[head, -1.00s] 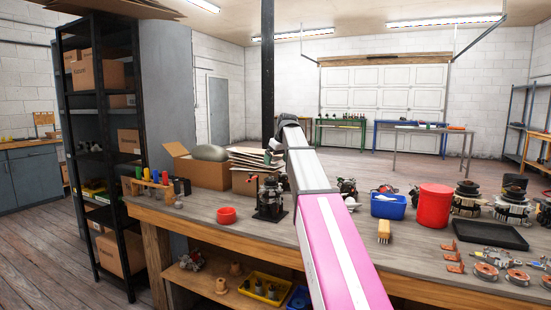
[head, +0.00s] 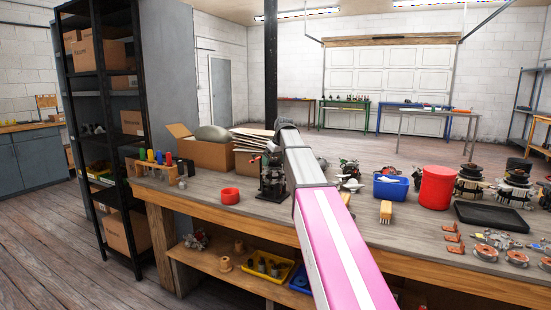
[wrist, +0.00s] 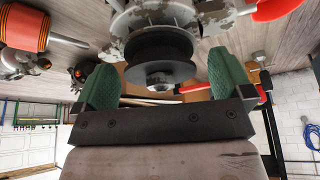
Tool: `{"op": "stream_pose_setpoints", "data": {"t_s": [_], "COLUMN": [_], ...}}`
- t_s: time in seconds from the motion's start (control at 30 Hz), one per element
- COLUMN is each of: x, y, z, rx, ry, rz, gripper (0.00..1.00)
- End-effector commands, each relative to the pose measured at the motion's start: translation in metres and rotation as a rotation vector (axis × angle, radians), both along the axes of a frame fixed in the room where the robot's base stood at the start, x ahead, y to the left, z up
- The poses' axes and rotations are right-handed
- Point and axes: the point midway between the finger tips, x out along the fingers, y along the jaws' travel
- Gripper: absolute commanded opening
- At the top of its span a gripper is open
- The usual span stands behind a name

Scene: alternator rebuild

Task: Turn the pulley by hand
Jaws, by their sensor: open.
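The pulley (wrist: 162,50) is a dark grooved wheel with a pale metal hub, on a worn, mottled metal alternator body (wrist: 155,15) in the wrist view. My gripper (wrist: 160,73) is open, its two green fingers on either side of the pulley. The fingers look apart from the pulley, though the left gap is narrow and I cannot tell if they touch. In the head view, a black bench fixture (head: 271,181) stands on the workbench (head: 200,199) beside my arm. My gripper and the pulley cannot be made out there.
A red bowl (head: 230,196) sits left of the fixture, with a tool rack (head: 155,167) farther left. A cardboard box (head: 206,154) is behind. A blue bin (head: 391,187), a brush (head: 385,212), a red canister (head: 436,188) and a black tray (head: 491,217) lie to the right.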

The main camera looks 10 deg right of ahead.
Motion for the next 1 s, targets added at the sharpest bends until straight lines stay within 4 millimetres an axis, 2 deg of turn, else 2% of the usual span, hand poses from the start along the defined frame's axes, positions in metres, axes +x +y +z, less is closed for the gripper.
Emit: {"op": "stream_pose_setpoints", "data": {"t_s": [0.17, 0.3, 0.37, 0.57, 0.8, 1.0], "x": [0.0000, 0.0000, -0.0002, 0.0006, 0.0021, 0.0014], "y": [0.0001, 0.0001, 0.0001, -0.0003, -0.0011, -0.0012], "z": [0.0001, 0.0002, 0.0002, 0.0004, 0.0004, 0.0003], "rx": [0.000, 0.000, 0.000, 0.001, 0.001, 0.001], "ry": [0.000, 0.000, 0.000, 0.002, 0.002, 0.001], "rz": [0.000, 0.000, 0.000, 0.051, 0.312, 0.444], "gripper": [0.98, 0.52, 0.35, 0.35, 0.35, 0.35]}}
